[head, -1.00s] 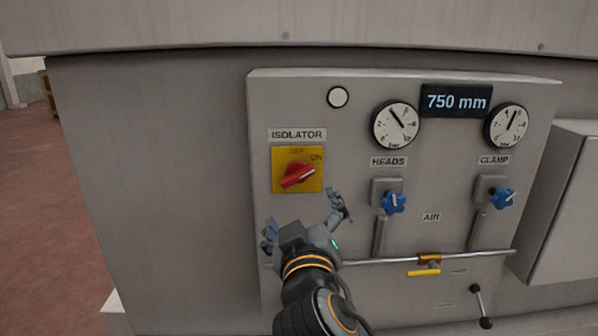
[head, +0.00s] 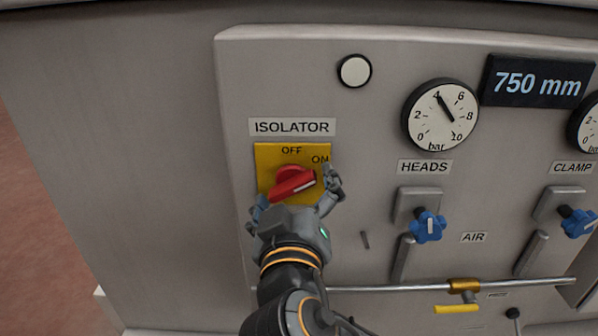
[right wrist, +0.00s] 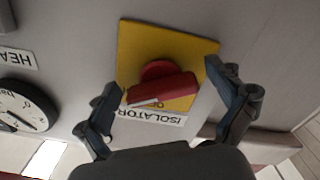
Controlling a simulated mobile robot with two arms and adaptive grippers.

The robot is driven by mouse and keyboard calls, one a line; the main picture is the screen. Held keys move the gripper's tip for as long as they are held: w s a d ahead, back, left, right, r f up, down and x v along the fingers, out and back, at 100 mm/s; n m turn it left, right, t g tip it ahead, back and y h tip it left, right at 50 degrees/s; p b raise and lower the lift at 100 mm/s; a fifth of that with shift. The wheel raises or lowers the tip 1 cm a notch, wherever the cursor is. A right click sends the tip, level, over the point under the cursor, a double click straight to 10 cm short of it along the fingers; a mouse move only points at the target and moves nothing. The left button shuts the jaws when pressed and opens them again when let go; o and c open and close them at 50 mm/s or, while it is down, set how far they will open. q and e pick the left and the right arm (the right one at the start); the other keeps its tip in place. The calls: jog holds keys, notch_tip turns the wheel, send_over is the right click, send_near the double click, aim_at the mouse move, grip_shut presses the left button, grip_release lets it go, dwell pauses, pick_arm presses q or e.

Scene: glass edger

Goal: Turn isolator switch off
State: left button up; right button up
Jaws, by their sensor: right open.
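The isolator switch is a red rotary handle (head: 292,184) on a yellow plate (head: 268,158) marked OFF at the top and ON at the upper right. The handle is tilted, its white-marked end pointing right and up toward ON. My right gripper (head: 298,193) is open in front of the plate's lower part, one finger on each side of the handle. In the right wrist view, the red handle (right wrist: 162,92) lies between the two spread fingers (right wrist: 172,98), with no clear contact. My left gripper is not in view.
To the right are the HEADS gauge (head: 440,115), blue knobs (head: 428,226), a display reading 750 mm (head: 537,84) and a horizontal pipe with a yellow-handled valve (head: 458,308). A white round button (head: 355,71) is above. The panel left of the plate is bare.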

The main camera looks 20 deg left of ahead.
jog(key=shift+r, duration=0.1)
jog(key=shift+s, duration=0.25)
jog(key=shift+c, duration=1.1)
jog(key=c, duration=1)
jog(key=shift+o, duration=0.2)
